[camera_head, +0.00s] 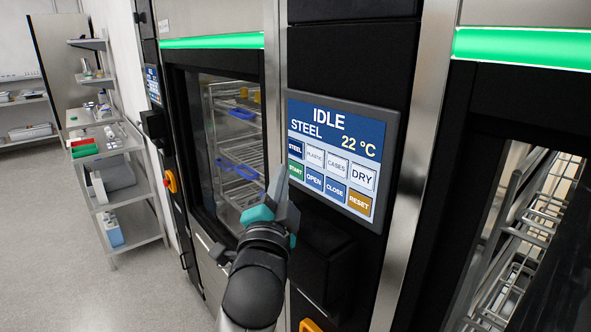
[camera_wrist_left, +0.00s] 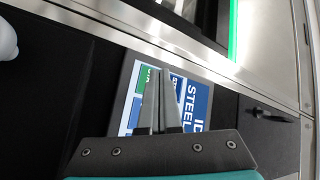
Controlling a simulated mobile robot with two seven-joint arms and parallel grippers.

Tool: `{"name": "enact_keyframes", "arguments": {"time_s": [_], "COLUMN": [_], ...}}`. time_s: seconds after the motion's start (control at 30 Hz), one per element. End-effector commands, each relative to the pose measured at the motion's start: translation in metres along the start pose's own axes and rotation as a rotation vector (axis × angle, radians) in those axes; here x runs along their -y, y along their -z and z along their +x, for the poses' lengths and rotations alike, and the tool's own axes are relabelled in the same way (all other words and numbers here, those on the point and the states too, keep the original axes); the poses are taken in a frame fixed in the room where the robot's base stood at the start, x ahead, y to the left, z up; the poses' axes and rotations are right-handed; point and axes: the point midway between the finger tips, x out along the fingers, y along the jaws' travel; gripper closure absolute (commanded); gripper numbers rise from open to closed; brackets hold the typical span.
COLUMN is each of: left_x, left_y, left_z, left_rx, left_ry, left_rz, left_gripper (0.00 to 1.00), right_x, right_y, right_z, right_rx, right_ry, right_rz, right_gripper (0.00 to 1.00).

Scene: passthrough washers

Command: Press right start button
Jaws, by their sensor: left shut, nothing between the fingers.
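A touch panel (camera_head: 340,150) on the black column shows "IDLE", "STEEL" and "22 °C" above two rows of buttons. The green START button (camera_head: 296,170) is at the lower left of the panel. My left gripper (camera_head: 279,175) is shut and empty, its fingertips just left of the START button in the head view. In the left wrist view, the shut fingers of my left gripper (camera_wrist_left: 160,88) lie over the panel (camera_wrist_left: 196,104) and partly cover the green button (camera_wrist_left: 144,78). I cannot tell whether the tips touch it. My right gripper is not in view.
A washer with a glass door (camera_head: 235,130) and racks inside stands left of the panel. Another washer with wire racks (camera_head: 540,215) is at the right. A smaller panel (camera_head: 153,85) is farther left. A shelf cart (camera_head: 120,190) stands at the left, with open floor before it.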

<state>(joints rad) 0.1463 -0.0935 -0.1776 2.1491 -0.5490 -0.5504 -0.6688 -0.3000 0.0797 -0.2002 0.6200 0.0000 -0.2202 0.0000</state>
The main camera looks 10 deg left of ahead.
Motion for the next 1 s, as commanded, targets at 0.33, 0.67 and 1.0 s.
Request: {"name": "enact_keyframes", "arguments": {"time_s": [0.33, 0.67, 1.0], "left_x": [-0.0040, -0.0043, -0.0060], "left_y": [0.0046, 0.0046, 0.0067], "left_z": [0.0059, 0.0061, 0.0088], "left_rx": [0.000, 0.000, -0.001], "left_ry": [0.000, 0.000, 0.001], "left_rz": [-0.001, -0.001, -0.001], "left_gripper": [1.00, 1.00, 1.00], "right_x": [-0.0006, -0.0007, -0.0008], "right_y": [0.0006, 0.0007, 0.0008], "right_z": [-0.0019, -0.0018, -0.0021], "right_rx": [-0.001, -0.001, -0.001], "right_ry": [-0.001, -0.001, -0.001], "right_rz": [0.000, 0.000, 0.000], "right_gripper": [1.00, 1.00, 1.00]}}
